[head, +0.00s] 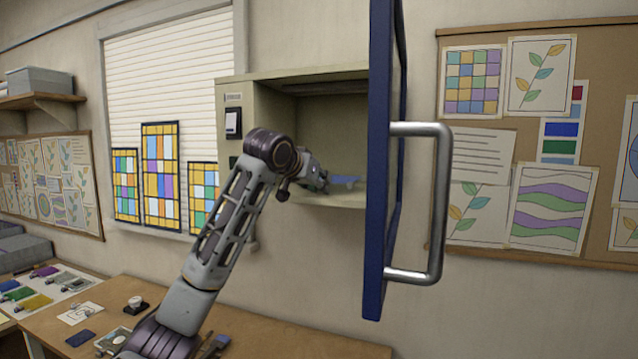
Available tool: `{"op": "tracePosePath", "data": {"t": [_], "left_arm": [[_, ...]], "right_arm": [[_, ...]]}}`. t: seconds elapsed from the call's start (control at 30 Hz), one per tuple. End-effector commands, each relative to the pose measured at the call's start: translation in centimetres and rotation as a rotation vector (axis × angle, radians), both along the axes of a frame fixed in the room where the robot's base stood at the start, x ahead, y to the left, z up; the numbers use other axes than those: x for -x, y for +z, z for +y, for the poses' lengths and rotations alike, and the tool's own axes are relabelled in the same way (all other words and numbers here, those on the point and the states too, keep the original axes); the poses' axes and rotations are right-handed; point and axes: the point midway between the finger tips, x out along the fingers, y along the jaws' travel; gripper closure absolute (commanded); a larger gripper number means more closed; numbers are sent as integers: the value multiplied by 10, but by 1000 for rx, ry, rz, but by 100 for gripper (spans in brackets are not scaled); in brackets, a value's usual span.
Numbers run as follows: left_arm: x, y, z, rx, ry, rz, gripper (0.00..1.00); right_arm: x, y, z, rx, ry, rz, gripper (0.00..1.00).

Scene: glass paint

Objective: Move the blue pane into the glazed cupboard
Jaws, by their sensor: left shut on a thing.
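The cupboard (231,80) is a cream box on the wall with an open front. Its blue door (378,150), with a large metal handle (440,200), stands open toward me and hides the cupboard's right side. My left arm comes in from the lower left, and my left gripper (322,183) is inside the cupboard, low above its floor. It is shut on the blue pane (344,180), which lies nearly flat in the opening. The fingertips are small and partly hidden. I cannot tell whether the pane touches the cupboard floor. My right gripper is not in view.
A wooden table (270,338) runs along the bottom, with a dark blue flat piece (80,338), a small tray (112,340) and colour samples (40,290) at left. Stained-glass panels (160,175) stand by the window blind. A pinboard (610,60) hangs right of the door.

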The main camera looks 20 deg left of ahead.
Motion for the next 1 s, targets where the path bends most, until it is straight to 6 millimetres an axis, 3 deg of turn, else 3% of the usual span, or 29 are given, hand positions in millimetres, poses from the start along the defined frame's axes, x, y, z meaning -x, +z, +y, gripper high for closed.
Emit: {"op": "tracePosePath", "data": {"t": [0.03, 0.07, 0.23, 1.0], "left_arm": [[-4, -32, -4, -14, -5, 70, 100], [-4, -32, -4, -14, -5, 70, 73], [-4, -32, -4, -14, -5, 70, 52], [-1, -30, -1, -12, 1, 70, 52]], "right_arm": [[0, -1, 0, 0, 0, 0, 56], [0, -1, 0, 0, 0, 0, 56], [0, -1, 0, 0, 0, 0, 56], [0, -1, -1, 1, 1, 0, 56]]}}
